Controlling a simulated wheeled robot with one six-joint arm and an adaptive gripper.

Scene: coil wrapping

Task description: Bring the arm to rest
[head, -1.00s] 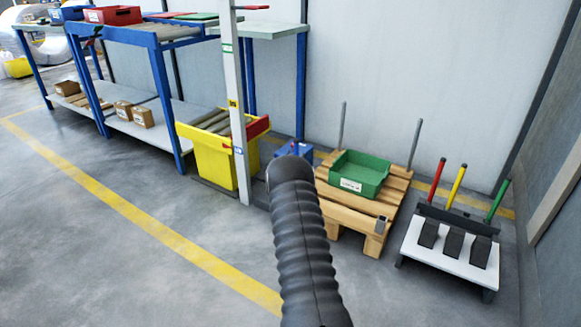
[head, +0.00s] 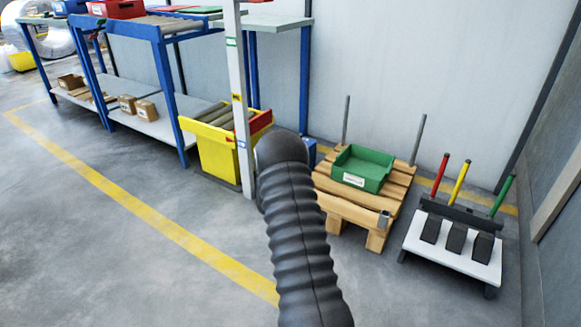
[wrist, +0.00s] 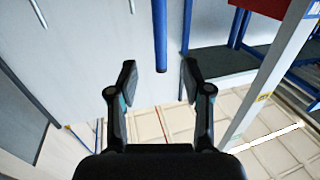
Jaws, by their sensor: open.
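My gripper (wrist: 159,82) shows in the wrist view with its two fingers spread apart and nothing between them. A blue post (wrist: 160,35) shows beyond the gap between the fingers, against the pale wall. The gripper itself is hidden in the head view.
A yellow bin (head: 216,153) stands by a white post (head: 240,110). A green tray (head: 362,168) sits on a wooden pallet (head: 345,209). A lever stand (head: 452,262) is at right. Blue-framed shelving (head: 160,80) stands at left. The floor (head: 110,250) at left is clear.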

